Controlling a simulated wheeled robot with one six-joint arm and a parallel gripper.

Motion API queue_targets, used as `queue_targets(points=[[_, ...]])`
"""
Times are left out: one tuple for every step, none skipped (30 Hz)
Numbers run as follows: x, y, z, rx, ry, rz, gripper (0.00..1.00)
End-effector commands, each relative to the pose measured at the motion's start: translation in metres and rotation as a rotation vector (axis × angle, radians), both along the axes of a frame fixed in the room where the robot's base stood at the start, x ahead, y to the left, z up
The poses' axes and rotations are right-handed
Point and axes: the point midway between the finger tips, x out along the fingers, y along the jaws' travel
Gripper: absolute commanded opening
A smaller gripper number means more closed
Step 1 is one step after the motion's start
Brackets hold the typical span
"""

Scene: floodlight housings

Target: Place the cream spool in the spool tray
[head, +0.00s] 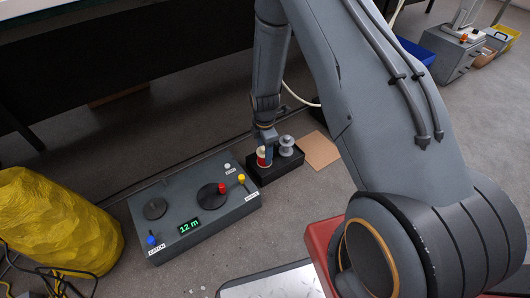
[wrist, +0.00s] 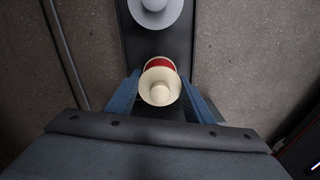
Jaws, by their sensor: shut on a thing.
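The cream spool (wrist: 160,84) has a red band and sits between the two blue fingers of my gripper (wrist: 160,98) in the wrist view. The fingers are shut on it. In the head view the cream spool (head: 264,160) is at the left part of the black spool tray (head: 262,178), with my gripper (head: 264,147) just above and around it. The tray also shows in the wrist view (wrist: 130,48) beneath the spool. I cannot tell whether the spool's base touches the tray floor. A grey spool (head: 286,146) stands in the tray to the right of the cream one.
A grey control box (head: 190,205) with knobs and a "12 m" display stands left of the tray. A brown card (head: 319,150) lies right of the tray. A yellow bundle (head: 60,220) is at far left. A dark cable runs along the floor behind the tray.

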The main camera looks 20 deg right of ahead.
Motion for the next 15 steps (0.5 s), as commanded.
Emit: queue_targets(points=[[-0.0001, 0.0001, -0.0005, 0.000, 0.000, 0.000, 0.24], [-0.0002, 0.0001, -0.0013, 0.000, 0.000, 0.000, 0.24], [-0.0001, 0.0001, -0.0025, 0.000, 0.000, 0.000, 0.24], [0.0000, 0.0000, -0.0033, 0.000, 0.000, 0.000, 0.24], [0.0000, 0.0000, -0.0031, 0.000, 0.000, 0.000, 0.51], [0.0000, 0.0000, -0.0029, 0.000, 0.000, 0.000, 0.57], [0.0000, 0.0000, -0.0029, 0.000, 0.000, 0.000, 0.62], [0.0000, 0.0000, -0.0029, 0.000, 0.000, 0.000, 0.66], [-0.0001, 0.0000, -0.0028, 0.000, 0.000, 0.000, 0.66], [-0.0001, 0.0000, -0.0028, 0.000, 0.000, 0.000, 0.66], [-0.0001, 0.0000, -0.0029, 0.000, 0.000, 0.000, 0.66], [-0.0001, 0.0000, -0.0029, 0.000, 0.000, 0.000, 0.66], [-0.0002, 0.0000, -0.0029, 0.000, 0.000, 0.000, 0.66], [-0.0002, 0.0000, -0.0029, 0.000, 0.000, 0.000, 0.66], [-0.0002, 0.0000, -0.0028, 0.000, 0.000, 0.000, 0.66]])
